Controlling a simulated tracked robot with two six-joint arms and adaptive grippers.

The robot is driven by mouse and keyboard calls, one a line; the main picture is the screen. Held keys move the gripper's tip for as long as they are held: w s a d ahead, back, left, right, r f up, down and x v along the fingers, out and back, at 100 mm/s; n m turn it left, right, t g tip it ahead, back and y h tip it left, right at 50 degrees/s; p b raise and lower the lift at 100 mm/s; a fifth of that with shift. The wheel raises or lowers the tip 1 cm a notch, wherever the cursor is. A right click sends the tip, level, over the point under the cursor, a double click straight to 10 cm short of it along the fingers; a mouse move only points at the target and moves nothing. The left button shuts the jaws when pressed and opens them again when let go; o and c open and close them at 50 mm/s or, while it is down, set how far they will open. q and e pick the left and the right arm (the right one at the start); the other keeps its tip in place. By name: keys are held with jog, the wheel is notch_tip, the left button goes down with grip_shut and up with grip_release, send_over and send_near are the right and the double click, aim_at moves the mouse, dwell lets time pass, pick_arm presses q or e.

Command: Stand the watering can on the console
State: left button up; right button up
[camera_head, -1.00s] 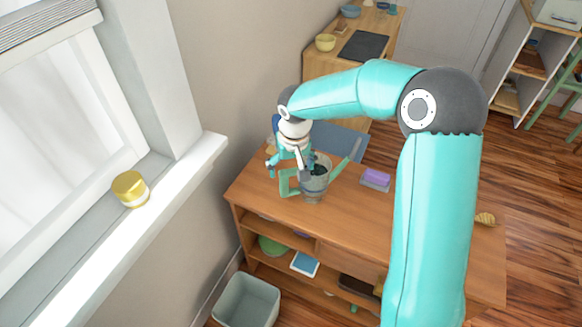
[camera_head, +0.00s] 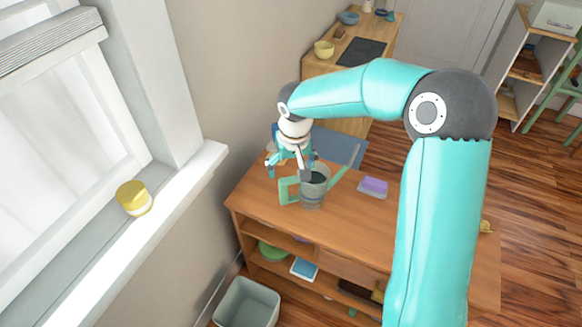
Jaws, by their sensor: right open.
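The watering can (camera_head: 312,192) has a grey body, a green handle on its left and a green spout rising to the right. It appears upright on the wooden top of the console (camera_head: 350,226), towards its back left. My right gripper (camera_head: 287,172) is open just behind and above the can's handle side. One finger overlaps the can's rim in the picture, and I cannot tell whether it touches. My left gripper is not in view.
A purple and white sponge-like block (camera_head: 373,187) lies right of the can. My right arm covers the console's right part. A grey bin (camera_head: 247,303) stands on the floor at the front left. A yellow-lidded jar (camera_head: 134,197) sits on the windowsill.

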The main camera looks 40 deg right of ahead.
jog(key=shift+s+r, duration=0.1)
jog(key=shift+r, duration=0.35)
notch_tip(320, 180, up, 12)
jog(key=s, duration=0.1)
jog(key=shift+s+a, duration=0.3)
jog(key=shift+a, duration=0.05)
jog(key=shift+f, duration=0.15)
